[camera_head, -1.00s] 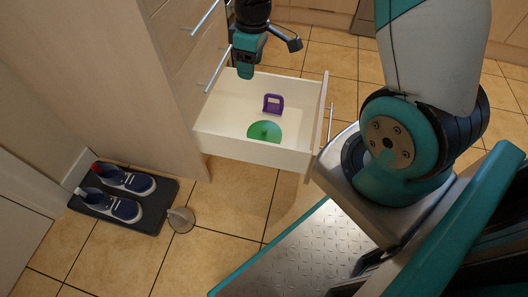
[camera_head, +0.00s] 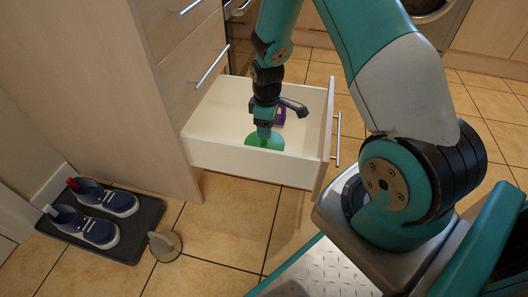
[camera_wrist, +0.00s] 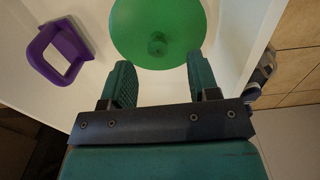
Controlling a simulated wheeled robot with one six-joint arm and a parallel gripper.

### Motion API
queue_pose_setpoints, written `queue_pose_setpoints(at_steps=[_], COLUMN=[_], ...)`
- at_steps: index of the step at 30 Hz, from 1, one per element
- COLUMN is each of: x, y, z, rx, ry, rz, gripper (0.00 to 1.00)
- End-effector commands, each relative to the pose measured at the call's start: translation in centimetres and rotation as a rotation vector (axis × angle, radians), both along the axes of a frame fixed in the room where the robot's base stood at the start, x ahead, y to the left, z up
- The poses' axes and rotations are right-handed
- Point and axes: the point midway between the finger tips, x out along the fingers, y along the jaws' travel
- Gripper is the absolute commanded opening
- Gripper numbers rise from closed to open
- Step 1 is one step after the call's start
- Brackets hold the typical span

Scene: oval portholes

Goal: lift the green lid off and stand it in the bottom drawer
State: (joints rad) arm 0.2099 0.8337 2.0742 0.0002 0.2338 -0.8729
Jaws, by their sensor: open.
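In the head view my gripper (camera_head: 264,134) points down into the drawer, over or beside the lid. I cannot tell whether it touches the lid.
A purple object with a square loop (camera_wrist: 60,50) is also in the drawer, left of the lid in the wrist view. Closed drawers with bar handles (camera_head: 211,68) rise above. Shoes on a dark mat (camera_head: 100,222) and a doorstop (camera_head: 164,243) are on the floor at left.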

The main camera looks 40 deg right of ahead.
Motion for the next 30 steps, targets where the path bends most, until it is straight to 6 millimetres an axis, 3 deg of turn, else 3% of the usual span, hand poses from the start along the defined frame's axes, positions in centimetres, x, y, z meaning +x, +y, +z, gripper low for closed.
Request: queue_pose_setpoints(at_steps=[8, 18, 25, 26, 30], x=[0.2, 0.9, 0.9, 0.9, 0.9], y=[0.0, 0.1, 0.1, 0.1, 0.1], z=[-1.8, -6.2, -6.0, -6.0, -6.0], rx=[0.0, 0.0, 0.0, 0.0, 0.0], ry=[0.0, 0.0, 0.0, 0.0, 0.0], rz=[0.0, -0.001, -0.001, 0.0, 0.0], gripper=[0.55, 0.55, 0.55, 0.53, 0.21])
